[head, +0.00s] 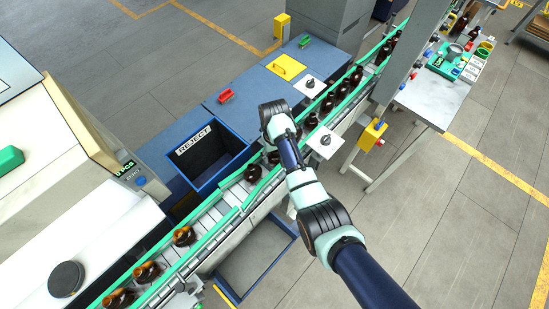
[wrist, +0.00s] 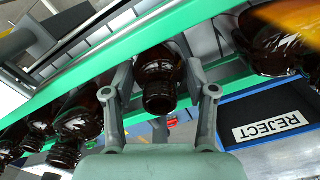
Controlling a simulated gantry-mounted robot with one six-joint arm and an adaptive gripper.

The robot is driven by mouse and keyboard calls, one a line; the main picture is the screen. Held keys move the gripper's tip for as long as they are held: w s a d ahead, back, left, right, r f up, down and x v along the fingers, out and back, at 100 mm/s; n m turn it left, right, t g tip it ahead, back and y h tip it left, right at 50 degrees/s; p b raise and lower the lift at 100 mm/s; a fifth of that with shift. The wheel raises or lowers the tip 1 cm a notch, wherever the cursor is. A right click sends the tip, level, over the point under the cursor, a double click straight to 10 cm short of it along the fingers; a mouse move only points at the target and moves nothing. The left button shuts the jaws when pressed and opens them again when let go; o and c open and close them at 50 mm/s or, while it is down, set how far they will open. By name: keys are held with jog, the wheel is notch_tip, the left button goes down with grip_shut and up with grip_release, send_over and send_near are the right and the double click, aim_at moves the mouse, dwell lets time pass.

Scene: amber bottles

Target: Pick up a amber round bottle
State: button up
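In the wrist view, an amber round bottle (wrist: 158,75) sits between the two fingers of my gripper (wrist: 161,82), its neck pointing toward the camera. The finger pads are close along both its sides. I cannot tell whether they press on it. In the head view, my wrist hides the fingers and most of what is under it. More amber bottles stand in a row on the conveyor: one (head: 253,173) by the reject bin, one (head: 184,235) lower left, and several up the belt, including one (head: 329,103).
Green rails (wrist: 70,75) run along both sides of the conveyor. Neighbouring bottles stand to the left (wrist: 85,112) and right (wrist: 270,45) of my fingers. The blue reject bin (head: 208,150) is beside the belt. A yellow sensor box (head: 372,134) stands on the other side.

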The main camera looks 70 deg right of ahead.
jog(key=shift+c, duration=0.5)
jog(key=shift+r, duration=0.55)
notch_tip(320, 180, up, 8)
jog(key=shift+d+f, duration=0.1)
jog(key=shift+f, duration=0.05)
notch_tip(320, 180, up, 11)
jog(key=p, duration=1)
